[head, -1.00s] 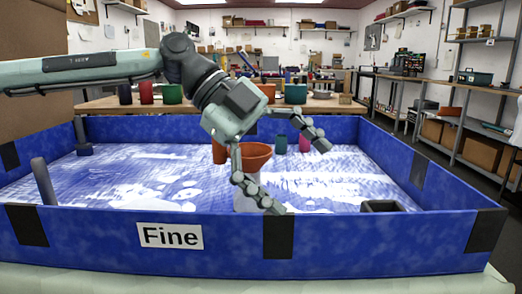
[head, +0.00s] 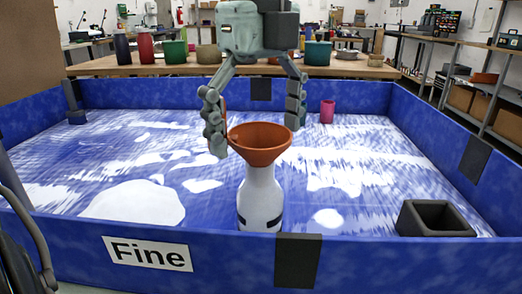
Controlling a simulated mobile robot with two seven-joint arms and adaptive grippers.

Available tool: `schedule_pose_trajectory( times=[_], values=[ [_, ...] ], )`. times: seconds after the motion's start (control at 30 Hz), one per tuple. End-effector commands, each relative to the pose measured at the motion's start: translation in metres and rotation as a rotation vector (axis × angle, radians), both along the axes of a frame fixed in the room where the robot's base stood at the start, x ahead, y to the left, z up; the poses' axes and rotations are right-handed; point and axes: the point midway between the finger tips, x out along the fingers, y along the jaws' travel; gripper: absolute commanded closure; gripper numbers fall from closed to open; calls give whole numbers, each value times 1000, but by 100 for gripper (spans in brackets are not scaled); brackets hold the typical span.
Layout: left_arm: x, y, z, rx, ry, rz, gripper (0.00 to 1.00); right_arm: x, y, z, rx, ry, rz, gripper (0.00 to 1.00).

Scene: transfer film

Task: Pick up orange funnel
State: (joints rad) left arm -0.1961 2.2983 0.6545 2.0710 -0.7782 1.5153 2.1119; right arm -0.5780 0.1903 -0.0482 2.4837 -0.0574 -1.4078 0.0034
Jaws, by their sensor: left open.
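The orange funnel (head: 260,150) sits upright in the mouth of a white bottle (head: 260,198) inside the blue-walled tray. My left gripper (head: 256,128) is open, pointing down over the funnel. One finger is at the left of the funnel's rim and the other is above its right side. I cannot tell whether the left finger touches the rim. The funnel's spout is hidden in the bottle. My right gripper is not in view.
The tray's blue front wall (head: 200,245) carries a "Fine" label (head: 147,253). A dark square open box (head: 434,218) lies at the right front, and a pink cup (head: 327,111) stands at the back. A wooden table (head: 100,66) with several containers is behind.

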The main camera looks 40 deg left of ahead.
Motion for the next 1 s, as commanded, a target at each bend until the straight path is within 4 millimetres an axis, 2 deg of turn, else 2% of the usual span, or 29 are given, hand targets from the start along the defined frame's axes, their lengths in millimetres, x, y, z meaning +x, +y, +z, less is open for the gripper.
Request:
schedule_pose_trajectory(
  times=[0.1,0.27,0.57,1.0],
  values=[
    [0,0,-20,-3,5,-2,6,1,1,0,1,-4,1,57],
    [1,0,-40,-3,1,1,6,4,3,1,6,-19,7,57],
    [2,0,-44,-3,-2,2,6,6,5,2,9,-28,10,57],
    [1,0,-44,-3,-2,2,60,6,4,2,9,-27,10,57]
  ],
)
